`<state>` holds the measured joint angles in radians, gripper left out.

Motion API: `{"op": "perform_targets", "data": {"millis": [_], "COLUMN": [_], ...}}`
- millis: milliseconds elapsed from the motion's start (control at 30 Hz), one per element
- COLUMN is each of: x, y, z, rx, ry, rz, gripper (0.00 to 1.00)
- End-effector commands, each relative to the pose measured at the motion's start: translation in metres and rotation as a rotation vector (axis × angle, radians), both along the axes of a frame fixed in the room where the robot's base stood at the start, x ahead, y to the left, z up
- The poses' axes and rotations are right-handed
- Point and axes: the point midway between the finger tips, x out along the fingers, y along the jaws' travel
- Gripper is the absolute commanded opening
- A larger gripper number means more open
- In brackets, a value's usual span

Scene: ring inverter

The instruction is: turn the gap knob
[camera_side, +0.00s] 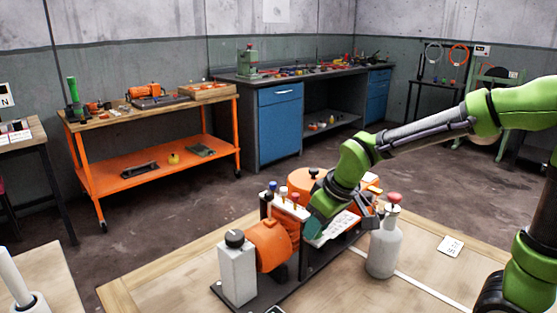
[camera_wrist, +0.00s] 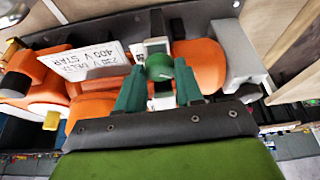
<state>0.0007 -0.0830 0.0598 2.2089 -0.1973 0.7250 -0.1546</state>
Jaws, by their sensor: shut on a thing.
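My gripper (camera_side: 316,226) is low over the orange machine on the table in the side view. In the wrist view its two teal fingers (camera_wrist: 160,78) are closed on either side of a round green knob (camera_wrist: 160,66), which sits on a pale upright part. No label marks it as the gap knob, but it is the only knob between my fingers. The gripper hides it in the side view. The orange machine (camera_side: 270,245) has a grey end block (camera_side: 238,272) with a black knob (camera_side: 234,238).
A pale bottle with a red top (camera_side: 383,245) stands close to the right of my gripper. A white panel with small coloured caps (camera_side: 290,206) stands just left of it. A white card (camera_side: 450,245) lies on the right of the table, with bare wood around it.

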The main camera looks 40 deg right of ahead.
Motion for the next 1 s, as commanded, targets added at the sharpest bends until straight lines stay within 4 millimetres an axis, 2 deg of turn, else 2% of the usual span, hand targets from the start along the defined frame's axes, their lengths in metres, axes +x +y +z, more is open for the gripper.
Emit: {"op": "perform_targets", "data": {"millis": [300, 633, 667, 800, 1000], "x": [-0.0005, -0.0006, -0.0005, -0.0003, -0.0001], "y": [0.0013, 0.0014, 0.0013, 0.0014, 0.0014], "z": [0.0003, 0.0004, 0.0004, 0.0004, 0.0002], "rx": [0.001, 0.001, 0.001, 0.001, 0.001], "ry": [0.000, 0.000, 0.000, -0.001, -0.001], "rz": [-0.166, -0.177, -0.177, -0.176, -0.175], "gripper": [0.06, 0.06, 0.39, 0.60, 0.61]}}
